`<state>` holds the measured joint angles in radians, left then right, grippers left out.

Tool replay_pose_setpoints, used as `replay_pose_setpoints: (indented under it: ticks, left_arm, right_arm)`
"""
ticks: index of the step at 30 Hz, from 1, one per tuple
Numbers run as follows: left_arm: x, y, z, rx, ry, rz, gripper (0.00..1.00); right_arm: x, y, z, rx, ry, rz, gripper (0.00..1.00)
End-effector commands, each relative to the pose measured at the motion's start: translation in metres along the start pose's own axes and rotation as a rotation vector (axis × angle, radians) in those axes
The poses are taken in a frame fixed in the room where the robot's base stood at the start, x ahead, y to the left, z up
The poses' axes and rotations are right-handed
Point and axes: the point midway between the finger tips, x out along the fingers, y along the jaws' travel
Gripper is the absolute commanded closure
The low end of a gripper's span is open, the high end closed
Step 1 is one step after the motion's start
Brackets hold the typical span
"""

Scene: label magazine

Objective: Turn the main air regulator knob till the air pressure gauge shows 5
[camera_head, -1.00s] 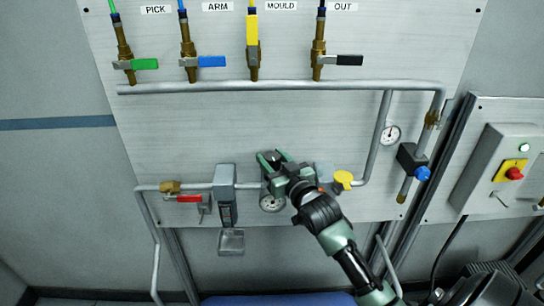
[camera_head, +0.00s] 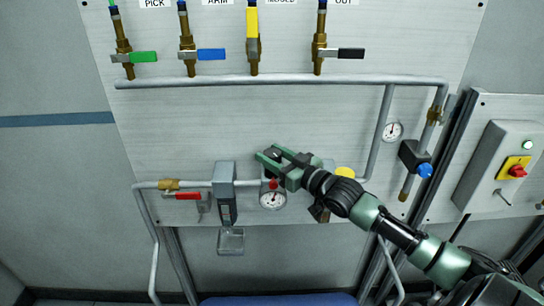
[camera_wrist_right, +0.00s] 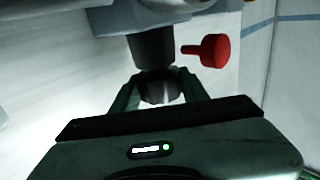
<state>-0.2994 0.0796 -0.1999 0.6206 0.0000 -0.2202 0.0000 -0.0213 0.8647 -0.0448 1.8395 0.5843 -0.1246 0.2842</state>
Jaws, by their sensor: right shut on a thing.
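My right gripper (camera_head: 268,156) is at the regulator on the lower pipe, its arm coming in from the lower right. In the right wrist view its fingers (camera_wrist_right: 160,92) are shut on a dark, ridged knob (camera_wrist_right: 157,89) under a dark cylindrical neck. The gripper hides most of the knob in the head view. A round white air pressure gauge (camera_head: 272,200) is just below the gripper, with a red part (camera_head: 272,184) above it. The gauge's needle is too small to read surely. My left gripper is not in view.
A red-handled valve (camera_head: 187,196) and a grey filter unit (camera_head: 225,190) are left of the gripper. A yellow part (camera_head: 345,174) is close behind my right arm. A second gauge (camera_head: 392,131) and a blue knob (camera_head: 424,170) are farther right. The panel above the gripper is clear.

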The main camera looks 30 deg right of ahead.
Motion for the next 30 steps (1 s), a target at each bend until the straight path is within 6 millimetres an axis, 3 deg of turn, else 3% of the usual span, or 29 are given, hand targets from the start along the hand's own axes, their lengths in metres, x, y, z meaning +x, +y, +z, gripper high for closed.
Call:
replay_pose_setpoints:
  ticks: [7,8,10,30]
  left_arm:
    - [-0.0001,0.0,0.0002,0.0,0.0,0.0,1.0]
    - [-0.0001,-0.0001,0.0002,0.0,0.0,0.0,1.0]
    - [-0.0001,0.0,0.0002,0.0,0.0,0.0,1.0]
    - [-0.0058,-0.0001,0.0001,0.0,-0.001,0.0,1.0]
  right_arm:
    - [0.0001,0.0001,-0.0003,0.0,0.001,0.0,0.96]
    - [0.0001,0.0001,-0.0003,0.0,0.0,0.0,0.53]
    - [0.0001,0.0001,-0.0004,0.0,0.001,0.0,0.34]
    - [0.0002,-0.001,-0.0015,0.004,0.002,0.036,0.34]
